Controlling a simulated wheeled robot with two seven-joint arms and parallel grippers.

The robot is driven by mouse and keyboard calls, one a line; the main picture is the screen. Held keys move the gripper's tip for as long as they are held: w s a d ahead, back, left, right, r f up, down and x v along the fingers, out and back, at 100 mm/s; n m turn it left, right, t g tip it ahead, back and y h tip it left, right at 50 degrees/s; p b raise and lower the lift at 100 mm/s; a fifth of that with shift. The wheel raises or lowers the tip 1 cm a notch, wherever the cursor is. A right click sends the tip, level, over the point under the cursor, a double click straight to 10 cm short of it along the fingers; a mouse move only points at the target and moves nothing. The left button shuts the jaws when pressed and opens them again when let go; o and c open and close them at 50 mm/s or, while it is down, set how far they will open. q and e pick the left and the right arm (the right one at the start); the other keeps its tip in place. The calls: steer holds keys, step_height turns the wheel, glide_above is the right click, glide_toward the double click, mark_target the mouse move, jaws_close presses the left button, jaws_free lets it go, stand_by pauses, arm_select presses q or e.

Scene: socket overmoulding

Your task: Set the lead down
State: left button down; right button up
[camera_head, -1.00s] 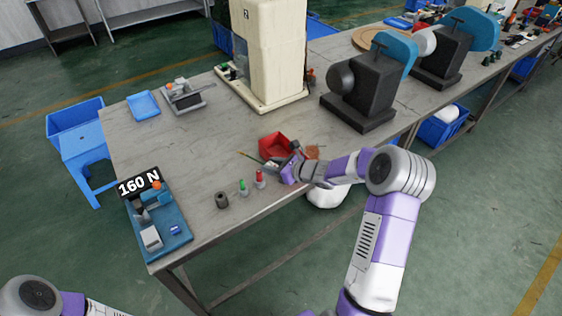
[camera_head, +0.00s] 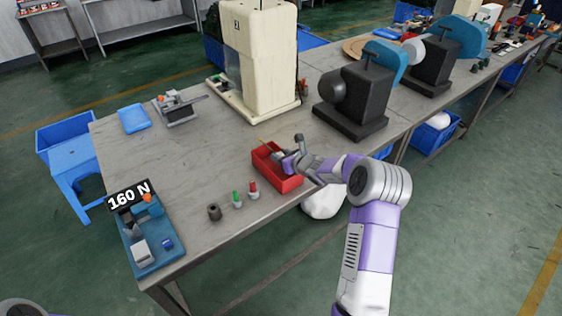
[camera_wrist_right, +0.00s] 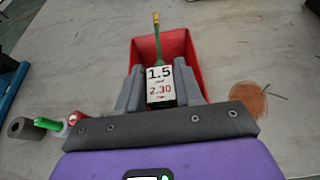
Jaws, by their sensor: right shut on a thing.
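The lead is a green wire with a brass-coloured tip (camera_wrist_right: 156,30) and a white label (camera_wrist_right: 160,84) reading 1.5 and 2.30. My right gripper (camera_wrist_right: 161,95) is shut on it at the label, with one grey finger on each side. In the head view the right gripper (camera_head: 287,163) is over the red bin (camera_head: 284,186) near the table's front edge. The red bin (camera_wrist_right: 186,44) lies beneath the lead in the wrist view. Whether the lead touches the bin cannot be told. My left gripper is out of view.
A red-topped plug (camera_head: 253,190), a green-topped plug (camera_head: 237,200) and a dark grey cylinder (camera_head: 214,212) stand left of the bin. A blue fixture marked 160 N (camera_head: 150,250) is at the table's left end. A black machine (camera_head: 352,110) stands behind to the right.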

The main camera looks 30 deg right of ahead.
steer(key=shift+f, duration=0.6)
steer(key=shift+r, duration=0.1)
steer(key=shift+f+b, duration=0.55)
steer(key=shift+b, duration=0.1)
steer(key=o, duration=1.1)
steer(key=shift+r, duration=0.1)
